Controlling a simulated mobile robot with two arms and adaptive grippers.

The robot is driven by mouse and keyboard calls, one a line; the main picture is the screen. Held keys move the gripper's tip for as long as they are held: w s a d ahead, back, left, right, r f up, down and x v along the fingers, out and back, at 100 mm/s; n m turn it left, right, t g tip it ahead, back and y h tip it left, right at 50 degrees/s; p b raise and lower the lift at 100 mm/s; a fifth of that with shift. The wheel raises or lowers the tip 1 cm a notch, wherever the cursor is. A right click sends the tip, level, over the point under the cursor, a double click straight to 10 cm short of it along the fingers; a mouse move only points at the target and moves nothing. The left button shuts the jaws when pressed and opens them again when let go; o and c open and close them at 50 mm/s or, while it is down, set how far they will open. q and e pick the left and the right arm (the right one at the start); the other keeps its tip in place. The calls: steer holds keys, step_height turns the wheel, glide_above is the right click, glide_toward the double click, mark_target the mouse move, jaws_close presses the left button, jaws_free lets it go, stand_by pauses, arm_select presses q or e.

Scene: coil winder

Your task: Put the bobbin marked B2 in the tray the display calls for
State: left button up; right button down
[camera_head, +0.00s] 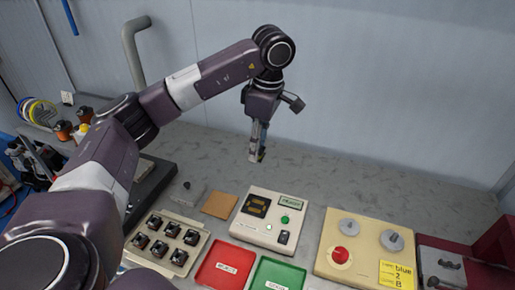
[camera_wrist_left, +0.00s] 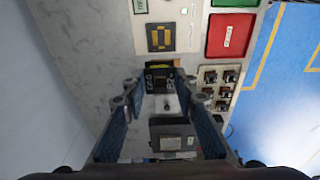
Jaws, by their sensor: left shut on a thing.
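My left gripper (camera_head: 257,154) is raised above the bench behind the display unit, fingers pointing down. In the left wrist view, the fingers (camera_wrist_left: 159,88) are shut on a dark bobbin with a yellow winding (camera_wrist_left: 160,76); its small pale marking looks like B2 but is hard to read. The beige display unit (camera_head: 268,218) has a small green display (camera_head: 290,201) whose text I cannot read. A red tray (camera_head: 224,264) and a green tray (camera_head: 277,276) lie in front of it, cut by the lower picture edge. My right gripper is out of view.
A beige rack (camera_head: 167,240) with several dark bobbins sits left of the red tray. A brown square pad (camera_head: 220,205) lies beside the display unit. A winder panel (camera_head: 362,250) with a red knob and yellow note stands right.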

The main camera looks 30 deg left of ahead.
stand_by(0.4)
arm_select(q)
steer(key=shift+s+d+m, duration=0.15)
steer(key=shift+d+m, duration=0.25)
steer(key=shift+m, duration=0.2)
steer(key=s+d+m+t, duration=0.1)
steer(key=s+d+m, duration=0.4)
steer(key=m, duration=0.4)
steer(key=s+d+m+h, duration=0.1)
steer(key=s+d+m, duration=0.5)
steer(key=m, duration=0.4)
steer(key=shift+d+f+m+t, duration=0.3)
steer(key=shift+d+t, duration=0.1)
steer(key=shift+d, duration=0.5)
